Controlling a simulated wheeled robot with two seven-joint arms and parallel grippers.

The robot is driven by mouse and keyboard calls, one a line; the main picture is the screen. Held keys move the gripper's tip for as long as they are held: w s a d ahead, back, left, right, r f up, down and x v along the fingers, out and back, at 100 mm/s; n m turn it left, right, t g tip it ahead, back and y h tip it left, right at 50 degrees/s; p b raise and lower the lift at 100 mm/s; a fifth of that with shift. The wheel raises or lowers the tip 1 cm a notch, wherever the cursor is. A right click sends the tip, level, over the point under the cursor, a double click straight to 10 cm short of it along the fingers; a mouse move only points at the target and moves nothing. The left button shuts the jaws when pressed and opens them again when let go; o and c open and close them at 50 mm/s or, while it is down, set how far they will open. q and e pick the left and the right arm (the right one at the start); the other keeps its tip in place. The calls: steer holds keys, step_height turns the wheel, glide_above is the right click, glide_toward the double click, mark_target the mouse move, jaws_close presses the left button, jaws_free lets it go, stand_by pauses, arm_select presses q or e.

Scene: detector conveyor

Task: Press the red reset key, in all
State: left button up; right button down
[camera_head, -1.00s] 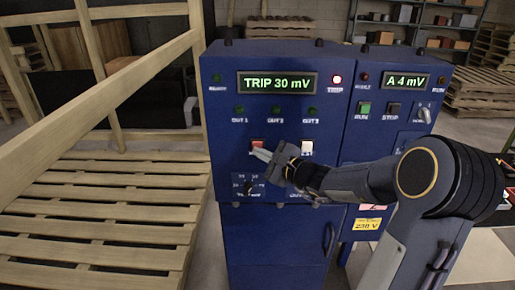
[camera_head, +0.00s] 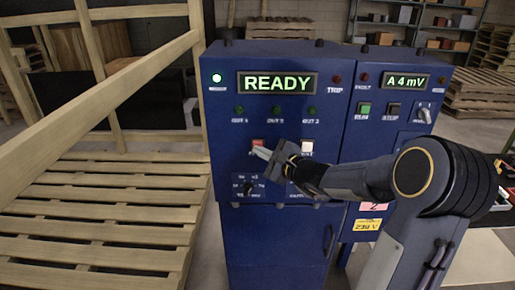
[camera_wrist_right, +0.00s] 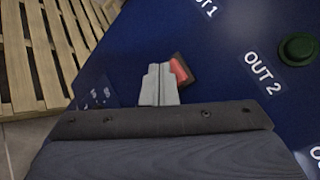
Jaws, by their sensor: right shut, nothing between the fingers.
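The red reset key (camera_head: 258,143) sits on the blue cabinet's front panel, below the OUT lamps. It also shows in the right wrist view (camera_wrist_right: 180,70), partly hidden behind my fingers. My right gripper (camera_head: 261,153) is shut and empty, its fingertips at the red key's lower edge; I cannot tell whether they touch it. In the right wrist view the shut fingers (camera_wrist_right: 159,84) overlap the key's left side. The display (camera_head: 277,83) reads READY in green. The lamp at upper left (camera_head: 217,78) is lit, and the TRIP lamp (camera_head: 337,79) is dark. My left gripper is not in view.
A white key (camera_head: 307,146) is right of the red one, and a rotary knob (camera_head: 248,188) is below. The right cabinet has a display (camera_head: 405,81) reading A 4 mV, and RUN and STOP keys. Wooden pallets and a rail (camera_head: 100,90) stand at left.

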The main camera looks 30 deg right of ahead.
stand_by(0.4)
steer(key=shift+s+a+b, duration=0.4)
steer(key=shift+s+b, duration=0.25)
steer(key=shift+s, duration=0.1)
steer(key=s+a, duration=0.1)
steer(key=s+b, duration=0.1)
steer(key=s, duration=0.1)
steer(key=s+a+b, duration=0.1)
steer(key=shift+s+a, duration=0.15)
steer(key=shift+a, duration=0.2)
stand_by(0.6)
